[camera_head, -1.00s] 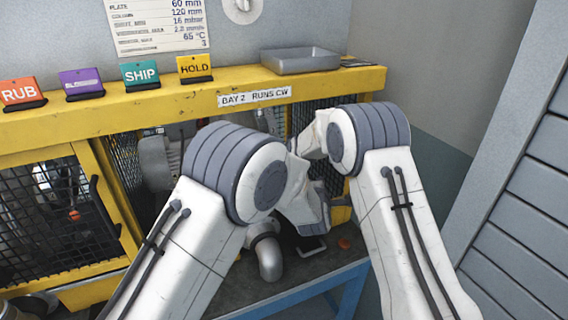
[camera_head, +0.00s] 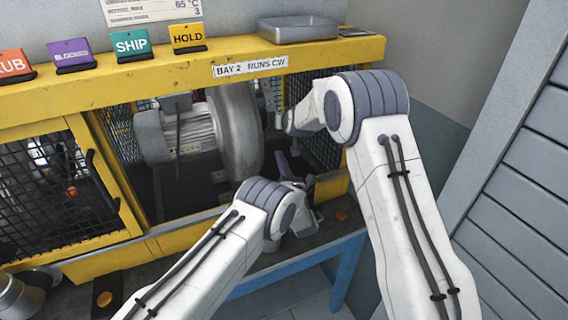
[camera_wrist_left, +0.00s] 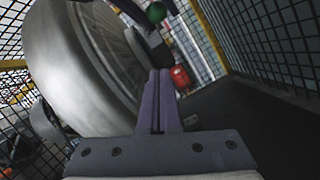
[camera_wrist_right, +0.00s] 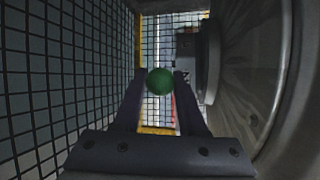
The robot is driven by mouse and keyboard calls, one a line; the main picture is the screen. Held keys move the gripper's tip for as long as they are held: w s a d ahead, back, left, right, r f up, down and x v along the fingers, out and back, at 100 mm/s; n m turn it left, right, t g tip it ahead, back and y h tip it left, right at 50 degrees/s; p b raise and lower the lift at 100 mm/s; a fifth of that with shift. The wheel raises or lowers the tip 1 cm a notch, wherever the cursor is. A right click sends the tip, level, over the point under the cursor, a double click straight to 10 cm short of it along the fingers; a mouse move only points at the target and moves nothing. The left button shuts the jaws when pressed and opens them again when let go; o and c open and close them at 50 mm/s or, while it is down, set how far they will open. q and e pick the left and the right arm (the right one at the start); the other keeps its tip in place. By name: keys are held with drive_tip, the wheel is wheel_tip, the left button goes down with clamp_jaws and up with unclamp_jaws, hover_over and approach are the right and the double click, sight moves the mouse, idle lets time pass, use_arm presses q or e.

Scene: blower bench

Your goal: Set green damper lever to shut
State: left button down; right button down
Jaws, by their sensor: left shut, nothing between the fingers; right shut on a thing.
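The green ball knob of the damper lever (camera_wrist_right: 160,82) sits between the fingertips of my right gripper (camera_wrist_right: 159,88), which is shut on it. The knob also shows at the top of the left wrist view (camera_wrist_left: 156,12). My left gripper (camera_wrist_left: 160,78) is shut and empty, below and apart from the knob, beside the blower housing. In the head view the left gripper's purple fingers (camera_head: 284,164) point into the bay. The right arm reaches into the bay's right part there, and its fingertips and the knob cannot be made out. The lever's angle is unclear.
The grey blower (camera_head: 238,130) with its motor (camera_head: 178,135) fills the middle of the bay. Mesh walls and the yellow frame (camera_head: 110,85) enclose it. A grey tray (camera_head: 297,30) and several coloured tags stand on the top beam.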

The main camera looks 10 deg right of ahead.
drive_tip(key=shift+w+r, duration=0.1)
drive_tip(key=shift+r, duration=0.2)
use_arm(q)
drive_tip(key=w+r, duration=0.5)
drive_tip(key=shift+w+d, duration=0.15)
drive_tip(key=shift+d, duration=0.3)
drive_tip(key=shift+d+r, duration=0.15)
drive_tip(key=shift+r, duration=0.45)
drive_tip(key=shift+d+r, duration=0.15)
drive_tip(key=shift+r, duration=0.4)
use_arm(e)
drive_tip(key=shift+f, duration=0.15)
drive_tip(key=shift+c, duration=2.4)
unclamp_jaws()
drive_tip(key=shift+f, duration=0.1)
use_arm(q)
drive_tip(key=shift+f, duration=0.1)
use_arm(e)
drive_tip(key=shift+s, duration=0.2)
